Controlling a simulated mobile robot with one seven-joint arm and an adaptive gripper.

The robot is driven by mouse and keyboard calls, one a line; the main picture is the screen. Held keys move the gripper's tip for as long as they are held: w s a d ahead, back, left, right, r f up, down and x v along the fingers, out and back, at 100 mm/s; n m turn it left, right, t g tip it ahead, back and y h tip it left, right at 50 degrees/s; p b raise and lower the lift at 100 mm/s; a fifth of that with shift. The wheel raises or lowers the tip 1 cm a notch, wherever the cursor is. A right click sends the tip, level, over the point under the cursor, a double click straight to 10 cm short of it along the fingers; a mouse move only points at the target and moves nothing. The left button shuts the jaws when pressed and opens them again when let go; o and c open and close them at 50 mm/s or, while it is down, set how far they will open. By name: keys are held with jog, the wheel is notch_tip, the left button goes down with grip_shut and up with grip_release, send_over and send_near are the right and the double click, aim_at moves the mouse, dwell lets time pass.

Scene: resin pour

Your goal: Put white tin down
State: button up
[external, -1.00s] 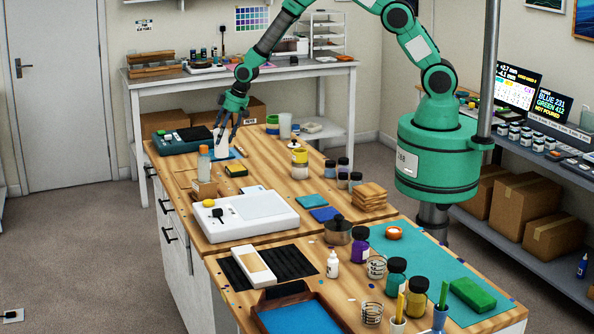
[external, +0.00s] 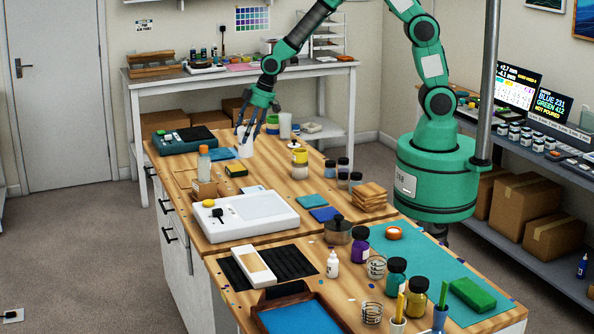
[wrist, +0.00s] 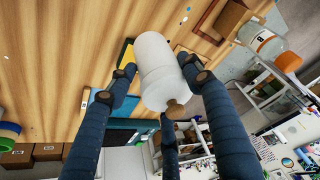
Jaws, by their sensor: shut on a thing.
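The white tin (external: 246,149) is between the dark fingers of my gripper (external: 250,130), near the far end of the wooden workbench in the external view. In the wrist view, the tin is a plain white cylinder (wrist: 154,66) with a tan piece at its near end, and three blue fingers of my gripper (wrist: 160,82) surround it. My gripper is shut on the tin. The tin looks about upright in the external view. I cannot tell whether its base touches the wood.
A blue mat (external: 226,154) lies just left of the tin. A teal-and-black device (external: 184,141) stands farther left. An orange-capped bottle (external: 204,163) stands nearer. Bare wood lies in front.

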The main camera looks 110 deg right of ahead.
aim_at(250, 144)
jog(key=shift+n, duration=0.3)
jog(key=shift+s+a+r+b, duration=0.1)
jog(key=shift+s+a+b, duration=0.35)
jog(key=shift+a, duration=0.45)
jog(key=shift+s+a+r+b, duration=0.1)
jog(key=shift+s+a+b, duration=0.1)
jog(key=shift+s+a, duration=0.5)
jog(key=shift+w+a, duration=0.15)
jog(key=shift+w, duration=0.05)
notch_tip(250, 144, down, 6)
jog(key=b, duration=0.1)
jog(key=shift+f, duration=0.15)
jog(key=shift+f+b, duration=0.6)
jog(key=shift+f, duration=1.25)
jog(key=shift+f, duration=0.2)
jog(key=o, duration=1.2)
jog(key=shift+r, duration=0.2)
